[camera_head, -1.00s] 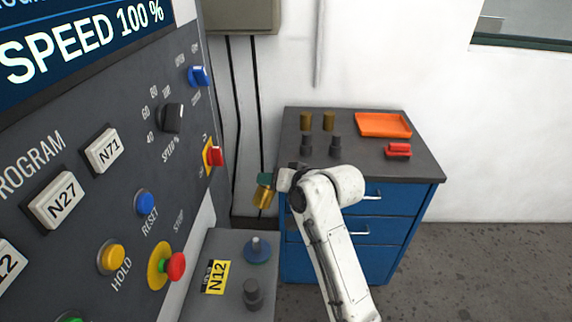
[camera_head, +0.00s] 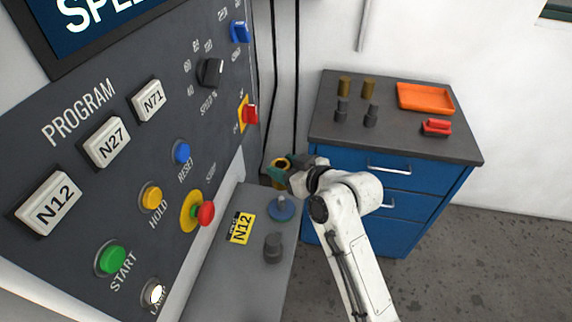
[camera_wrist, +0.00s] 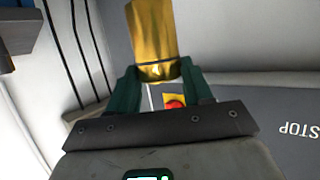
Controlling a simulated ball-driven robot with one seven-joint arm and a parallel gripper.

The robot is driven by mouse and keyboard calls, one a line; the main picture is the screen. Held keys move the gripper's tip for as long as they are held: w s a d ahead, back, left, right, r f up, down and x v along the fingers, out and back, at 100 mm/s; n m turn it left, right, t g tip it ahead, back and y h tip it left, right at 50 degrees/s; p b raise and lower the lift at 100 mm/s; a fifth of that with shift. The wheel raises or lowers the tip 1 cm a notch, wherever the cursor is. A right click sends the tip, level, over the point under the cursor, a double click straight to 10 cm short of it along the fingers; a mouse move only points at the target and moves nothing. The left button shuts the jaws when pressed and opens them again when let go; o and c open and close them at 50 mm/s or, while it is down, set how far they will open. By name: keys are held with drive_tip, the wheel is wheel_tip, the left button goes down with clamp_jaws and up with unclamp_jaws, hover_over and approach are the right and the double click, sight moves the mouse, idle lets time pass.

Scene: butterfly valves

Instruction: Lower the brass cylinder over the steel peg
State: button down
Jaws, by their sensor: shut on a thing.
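The brass cylinder (camera_head: 281,163) is held in the green fingers of my gripper (camera_head: 279,173), above the grey ledge near its far end. Its open, hollow end faces up toward the head camera. In the wrist view the brass cylinder (camera_wrist: 152,35) sits between both fingers of my gripper (camera_wrist: 158,78). The steel peg (camera_head: 280,203) stands upright on a round blue base on the ledge. The cylinder appears above and apart from the peg, slightly beyond it in the picture; the exact height is unclear.
The control panel (camera_head: 130,180) rises at left. A blue cabinet (camera_head: 420,190) at right bears brass and dark cylinders, an orange tray (camera_head: 425,98) and a red object (camera_head: 436,127).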

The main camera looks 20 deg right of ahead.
drive_tip(key=shift+f+b, duration=3.05)
drive_tip(key=shift+f, duration=0.65)
drive_tip(key=shift+f+b, duration=1.1)
drive_tip(key=shift+f, duration=0.6)
drive_tip(key=c, duration=0.8)
unclamp_jaws()
drive_tip(key=o, duration=0.4)
drive_tip(key=shift+f, duration=0.25)
drive_tip(key=b+v, duration=0.1)
drive_tip(key=v, duration=1)
drive_tip(key=shift+w+r, duration=0.1)
drive_tip(key=shift+r, duration=0.05)
